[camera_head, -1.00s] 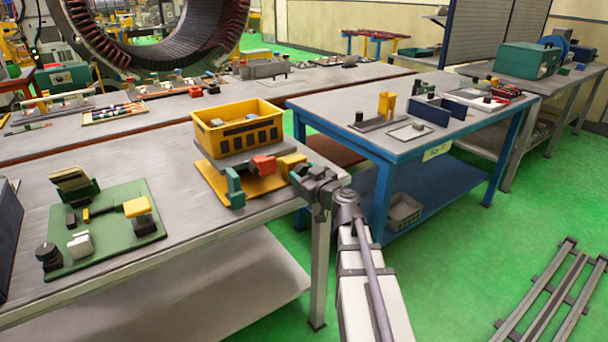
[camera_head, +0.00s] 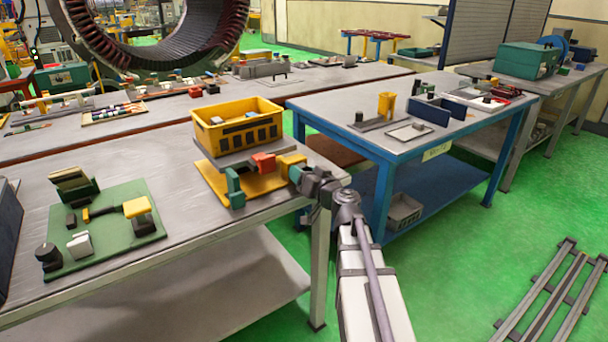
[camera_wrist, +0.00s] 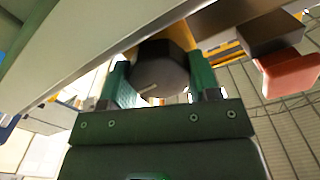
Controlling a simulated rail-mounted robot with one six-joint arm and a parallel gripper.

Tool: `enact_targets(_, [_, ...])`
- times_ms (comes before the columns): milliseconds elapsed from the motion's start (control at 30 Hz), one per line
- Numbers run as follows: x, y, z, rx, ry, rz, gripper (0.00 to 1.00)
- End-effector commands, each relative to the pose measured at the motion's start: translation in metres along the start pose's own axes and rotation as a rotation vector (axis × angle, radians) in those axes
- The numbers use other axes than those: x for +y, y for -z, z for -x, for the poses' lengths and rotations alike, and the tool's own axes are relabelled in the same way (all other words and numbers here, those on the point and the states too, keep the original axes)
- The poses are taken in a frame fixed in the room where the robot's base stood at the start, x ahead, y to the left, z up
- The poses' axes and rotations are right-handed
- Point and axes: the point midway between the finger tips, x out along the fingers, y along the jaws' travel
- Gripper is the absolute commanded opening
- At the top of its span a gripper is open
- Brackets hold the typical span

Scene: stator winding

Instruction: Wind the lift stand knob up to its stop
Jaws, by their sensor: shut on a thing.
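The lift stand has a yellow base (camera_head: 210,172) and a grey top plate (camera_head: 236,157). It stands near the right end of the front table. A yellow crate (camera_head: 235,130) with dark slots rests on its plate. In the wrist view the dark round knob (camera_wrist: 158,75), with a pale mark on its face, sits between the two green fingers of my gripper (camera_wrist: 161,88). The fingers are closed on its two sides. In the head view my arm reaches the front right of the stand, and the knob is not clearly visible there.
A red block (camera_head: 263,163) is at the front of the stand, and it also shows in the wrist view (camera_wrist: 290,72). A green board with fixtures (camera_head: 110,222) lies to the left. The blue table (camera_head: 350,135) stands close to the right of my arm.

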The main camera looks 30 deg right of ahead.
Motion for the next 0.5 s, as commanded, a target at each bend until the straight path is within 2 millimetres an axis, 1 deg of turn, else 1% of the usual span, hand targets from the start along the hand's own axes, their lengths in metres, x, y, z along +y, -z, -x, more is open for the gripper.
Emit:
enact_targets(200, [0.0003,-0.0002,0.0002,0.000,0.000,-0.163,0.32])
enact_targets(500, [0.0007,-0.0003,0.0002,0.000,0.000,-0.302,0.32])
